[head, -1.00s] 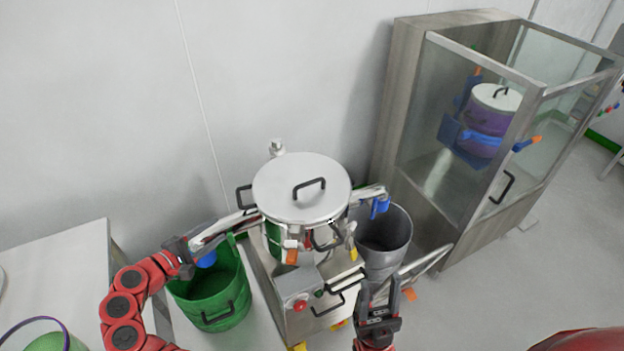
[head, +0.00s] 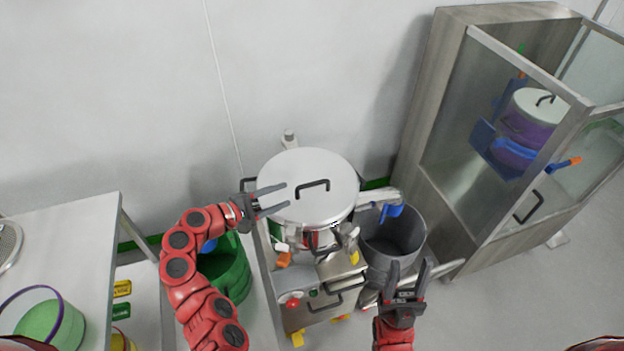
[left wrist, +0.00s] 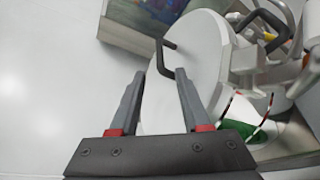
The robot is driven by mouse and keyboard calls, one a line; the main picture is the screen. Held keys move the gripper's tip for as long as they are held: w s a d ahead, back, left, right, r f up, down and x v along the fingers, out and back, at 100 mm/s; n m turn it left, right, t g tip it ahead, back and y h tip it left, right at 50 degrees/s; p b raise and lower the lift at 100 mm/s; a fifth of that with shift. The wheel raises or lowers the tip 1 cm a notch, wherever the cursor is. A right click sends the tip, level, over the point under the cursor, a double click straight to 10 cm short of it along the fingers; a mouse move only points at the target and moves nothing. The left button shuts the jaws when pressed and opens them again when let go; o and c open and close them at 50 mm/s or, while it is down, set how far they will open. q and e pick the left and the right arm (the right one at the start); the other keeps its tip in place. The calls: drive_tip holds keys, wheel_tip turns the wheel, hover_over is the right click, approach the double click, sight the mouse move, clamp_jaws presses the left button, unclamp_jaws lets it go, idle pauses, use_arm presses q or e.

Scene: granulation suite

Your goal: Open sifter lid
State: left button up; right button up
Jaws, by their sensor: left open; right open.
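The sifter lid (head: 290,172) is a round pale metal disc with a black bar handle (head: 313,187) on top. It sits flat on the sifter (head: 322,238), which stands on a metal base. My left gripper (head: 283,198) is open and empty over the lid's left edge, pointing toward the handle. In the left wrist view the lid (left wrist: 205,60) and its handle (left wrist: 165,58) lie ahead of the open fingers (left wrist: 160,85), with the handle apart from them. My right gripper (head: 408,272) is open and empty at the lower right, in front of the grey bin.
A green bin (head: 226,270) stands left of the sifter and a grey metal bin (head: 395,240) right of it. A glass-doored cabinet (head: 450,140) with a purple sieve unit is at the right. A table (head: 60,235) is at the left.

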sight(306, 186)
use_arm(q)
drive_tip(key=p+x, duration=0.2)
drive_tip(key=x, duration=0.7)
drive_tip(key=shift+r, duration=0.1)
drive_tip(key=shift+x, duration=0.85)
drive_tip(key=shift+a, duration=0.1)
clamp_jaws()
idle(0.3)
